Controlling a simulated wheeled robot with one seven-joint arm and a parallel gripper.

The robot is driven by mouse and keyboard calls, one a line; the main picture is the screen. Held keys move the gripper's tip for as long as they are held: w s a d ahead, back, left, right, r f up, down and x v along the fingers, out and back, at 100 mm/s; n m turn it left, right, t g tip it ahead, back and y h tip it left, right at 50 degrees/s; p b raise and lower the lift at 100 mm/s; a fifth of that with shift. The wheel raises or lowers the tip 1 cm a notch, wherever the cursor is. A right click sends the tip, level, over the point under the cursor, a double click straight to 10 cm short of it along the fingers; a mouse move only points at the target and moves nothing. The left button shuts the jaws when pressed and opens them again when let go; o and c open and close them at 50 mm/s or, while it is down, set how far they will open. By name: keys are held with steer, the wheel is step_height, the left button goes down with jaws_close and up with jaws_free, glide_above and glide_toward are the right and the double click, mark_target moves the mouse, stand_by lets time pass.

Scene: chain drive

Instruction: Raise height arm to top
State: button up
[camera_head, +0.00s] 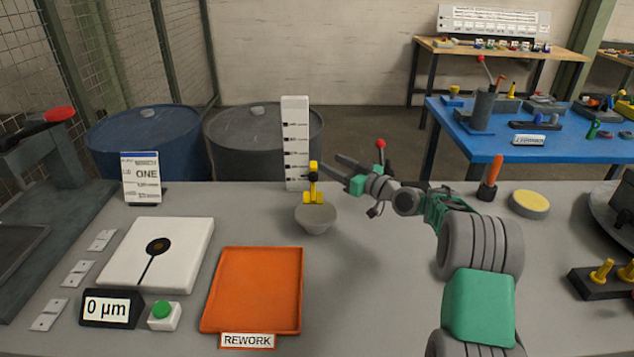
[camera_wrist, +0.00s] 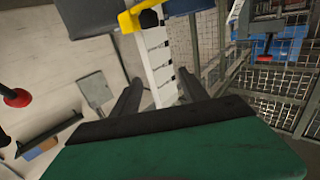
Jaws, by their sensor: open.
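The yellow height arm (camera_head: 312,194) with a black knob stands low in front of the white scale post (camera_head: 295,130), which has black marks. A grey rounded piece (camera_head: 315,219) sits just below and in front of it. My gripper (camera_head: 331,165) is open and empty, close to the right of the height arm at about knob height, its fingers pointing left. In the wrist view the yellow piece (camera_wrist: 140,12) lies beyond the fingers near the top, and the scale post (camera_wrist: 157,60) shows between them. I cannot tell whether a fingertip touches the height arm.
An orange REWORK tray (camera_head: 253,290), a white plate (camera_head: 160,253) and a display reading 0 µm (camera_head: 107,309) lie at front left. A red-knobbed lever (camera_head: 380,144) stands just behind my gripper. A yellow-topped disc (camera_head: 529,203) is at right. The bench centre is clear.

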glide_toward(316, 178)
steer(key=shift+p+x, duration=0.3)
steer(key=shift+x, duration=0.9)
steer(key=p+x, duration=0.1)
steer(key=x, duration=0.6)
steer(key=shift+w+a, duration=0.15)
steer(key=shift+w, duration=0.15)
jaws_close()
